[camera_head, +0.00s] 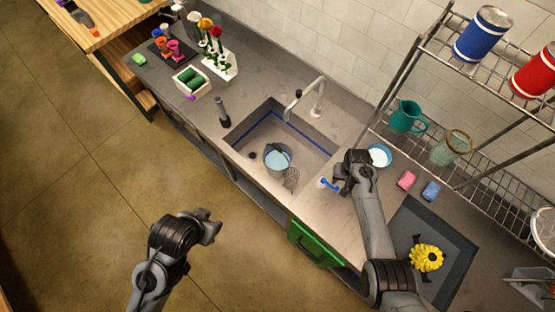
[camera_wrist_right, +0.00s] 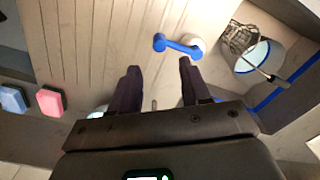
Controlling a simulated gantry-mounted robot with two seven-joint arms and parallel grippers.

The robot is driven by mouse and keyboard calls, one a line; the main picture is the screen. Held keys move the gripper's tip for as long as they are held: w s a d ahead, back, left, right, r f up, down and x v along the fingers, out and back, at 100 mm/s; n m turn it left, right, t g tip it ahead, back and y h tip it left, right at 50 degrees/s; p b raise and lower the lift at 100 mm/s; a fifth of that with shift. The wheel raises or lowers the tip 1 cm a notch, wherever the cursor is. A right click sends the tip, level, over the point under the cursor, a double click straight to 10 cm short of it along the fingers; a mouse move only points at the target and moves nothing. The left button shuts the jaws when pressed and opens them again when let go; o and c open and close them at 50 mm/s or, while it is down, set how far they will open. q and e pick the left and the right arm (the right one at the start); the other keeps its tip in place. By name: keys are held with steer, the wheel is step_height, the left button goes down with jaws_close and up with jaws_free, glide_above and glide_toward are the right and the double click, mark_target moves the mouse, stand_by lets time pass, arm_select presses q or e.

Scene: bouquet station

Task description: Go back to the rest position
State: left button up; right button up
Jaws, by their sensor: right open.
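My right gripper (camera_head: 342,182) is over the counter to the right of the sink. In the right wrist view its two fingers (camera_wrist_right: 159,68) are spread apart with nothing between them. A white bottle with a blue pump top (camera_head: 328,184) stands on the counter close to this gripper. It also shows in the right wrist view, with its blue nozzle (camera_wrist_right: 178,46) just beyond the fingertips, apart from them. My left gripper (camera_head: 208,226) hangs over the bare floor in front of the counter. Its jaws are too unclear to read, and I see nothing held.
The sink (camera_head: 312,152) holds a blue bucket (camera_head: 270,165) and a wire strainer (camera_head: 291,179). A bowl (camera_head: 380,156), pink sponge (camera_head: 406,180) and blue sponge (camera_head: 430,190) lie near my right arm. A wire shelf (camera_head: 408,62) rises behind. The floor (camera_head: 90,210) is clear.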

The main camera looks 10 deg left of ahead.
steer(key=shift+r, duration=0.55)
steer(key=shift+s, duration=0.15)
steer(key=shift+s+d, duration=0.2)
steer(key=s+d+r+n+t, duration=0.1)
steer(key=s+d+r, duration=0.1)
steer(key=s+r, duration=0.8)
steer(key=s+d+r+t, duration=0.2)
steer(key=s+r, duration=0.8)
steer(key=s, duration=0.7)
steer(key=shift+s+d+n, duration=0.2)
steer(key=shift+d+n, duration=0.2)
steer(key=shift+d, duration=0.2)
